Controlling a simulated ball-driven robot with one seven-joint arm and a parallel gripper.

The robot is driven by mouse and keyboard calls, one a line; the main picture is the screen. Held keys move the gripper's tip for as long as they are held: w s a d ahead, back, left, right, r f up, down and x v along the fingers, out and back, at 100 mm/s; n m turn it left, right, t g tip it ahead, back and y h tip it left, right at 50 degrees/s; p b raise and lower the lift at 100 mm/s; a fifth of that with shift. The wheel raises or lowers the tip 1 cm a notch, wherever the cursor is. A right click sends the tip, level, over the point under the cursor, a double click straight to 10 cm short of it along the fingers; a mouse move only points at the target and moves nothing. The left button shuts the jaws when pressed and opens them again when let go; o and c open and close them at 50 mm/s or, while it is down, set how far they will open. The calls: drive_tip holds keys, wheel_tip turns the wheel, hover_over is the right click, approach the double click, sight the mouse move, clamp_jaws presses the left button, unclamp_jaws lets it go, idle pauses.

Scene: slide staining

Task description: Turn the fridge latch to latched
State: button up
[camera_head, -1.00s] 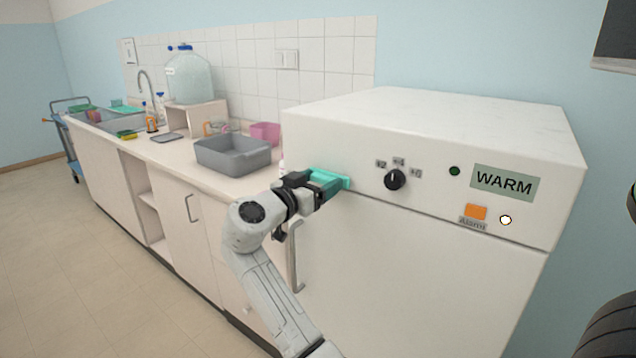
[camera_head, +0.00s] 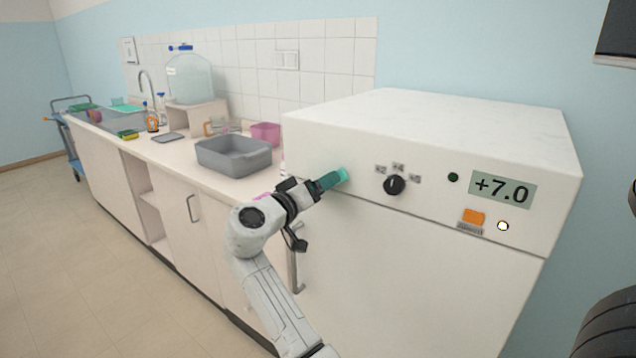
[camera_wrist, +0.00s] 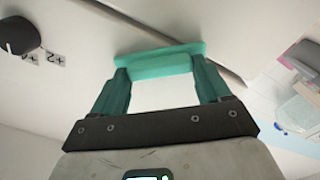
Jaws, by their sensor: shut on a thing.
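The fridge latch is a light teal bar on the white fridge front, at its left side by the door seam; it shows in the head view (camera_head: 342,175) and in the wrist view (camera_wrist: 160,61). My gripper (camera_head: 334,179) is at the latch, with its darker teal fingers pointing into the fridge front. In the wrist view my gripper (camera_wrist: 162,78) has its fingers spread apart, one at each end of the bar, shut on it. The head view does not clearly show the bar's angle.
The fridge (camera_head: 450,230) has a black knob (camera_head: 395,185), a display (camera_head: 502,189) reading +7.0, an orange button (camera_head: 473,216) and a lit white lamp (camera_head: 503,226). A grey basin (camera_head: 233,155) stands on the counter to the left. A door handle (camera_head: 295,270) is beside my arm.

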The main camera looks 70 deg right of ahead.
drive_tip(key=n+p, duration=0.3)
drive_tip(key=n, duration=0.2)
drive_tip(key=n+p, duration=0.3)
drive_tip(key=n, duration=0.2)
drive_tip(key=shift+w+f+p, duration=0.1)
drive_tip(key=shift+w+p, duration=0.1)
drive_tip(key=shift+p, duration=0.2)
drive_tip(key=shift+f+n, duration=0.1)
drive_tip(key=shift+n, duration=0.3)
drive_tip(key=o, duration=1)
drive_tip(key=b+v, duration=0.2)
drive_tip(key=v, duration=0.8)
drive_tip(key=shift+a, duration=0.4)
